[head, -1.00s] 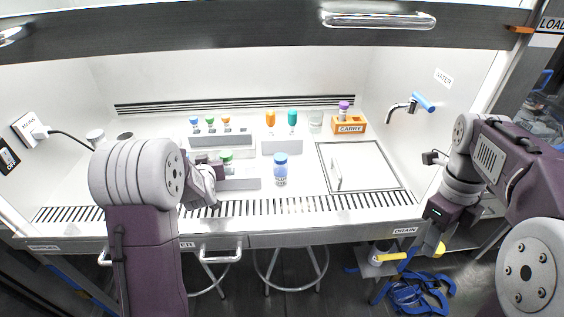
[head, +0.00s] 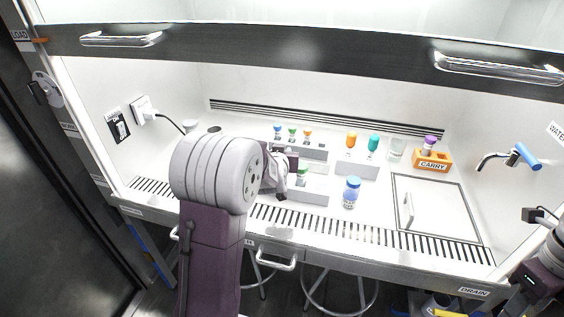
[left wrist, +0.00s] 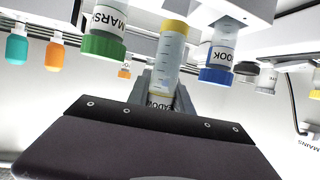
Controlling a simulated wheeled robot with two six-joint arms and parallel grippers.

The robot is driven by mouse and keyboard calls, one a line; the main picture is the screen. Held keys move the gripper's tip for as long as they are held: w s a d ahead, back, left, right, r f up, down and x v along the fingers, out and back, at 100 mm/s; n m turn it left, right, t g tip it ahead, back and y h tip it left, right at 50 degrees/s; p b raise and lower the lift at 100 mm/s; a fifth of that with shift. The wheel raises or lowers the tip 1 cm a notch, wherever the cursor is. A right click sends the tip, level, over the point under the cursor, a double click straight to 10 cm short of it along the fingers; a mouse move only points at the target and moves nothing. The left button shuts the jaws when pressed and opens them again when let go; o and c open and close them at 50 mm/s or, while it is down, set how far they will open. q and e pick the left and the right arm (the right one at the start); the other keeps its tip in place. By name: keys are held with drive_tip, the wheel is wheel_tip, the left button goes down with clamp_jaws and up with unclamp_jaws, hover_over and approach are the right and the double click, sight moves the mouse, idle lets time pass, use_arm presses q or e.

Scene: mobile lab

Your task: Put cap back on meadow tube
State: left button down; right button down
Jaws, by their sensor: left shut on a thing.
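My left gripper (left wrist: 160,85) is shut on a clear graduated tube (left wrist: 170,55) whose partly covered label reads "...ADOW". The left wrist view is upside down; the tube's far end there is yellow. In it the held tube is between a green-capped tube (left wrist: 104,30) and a blue-capped tube (left wrist: 218,60) labelled "...DOCK". In the head view my left gripper (head: 283,183) is beside a green-capped tube (head: 302,175), and my arm hides much of it. I cannot identify the meadow cap. My right arm shows at the right edge, its fingers unclear.
A blue-capped bottle (head: 351,192) stands in front of the racks. An orange-capped and a teal-capped tube stand in a white block (head: 357,168). The orange CARRY rack (head: 433,164) holds a purple-capped tube. A framed panel with a handle (head: 440,215) lies at the right.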

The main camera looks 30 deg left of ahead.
drive_tip(key=shift+r+p, duration=0.35)
drive_tip(key=shift+r, duration=0.25)
use_arm(q)
wheel_tip(320, 180, up, 3)
drive_tip(key=shift+r, duration=0.2)
drive_tip(key=c, duration=2.1)
unclamp_jaws()
clamp_jaws()
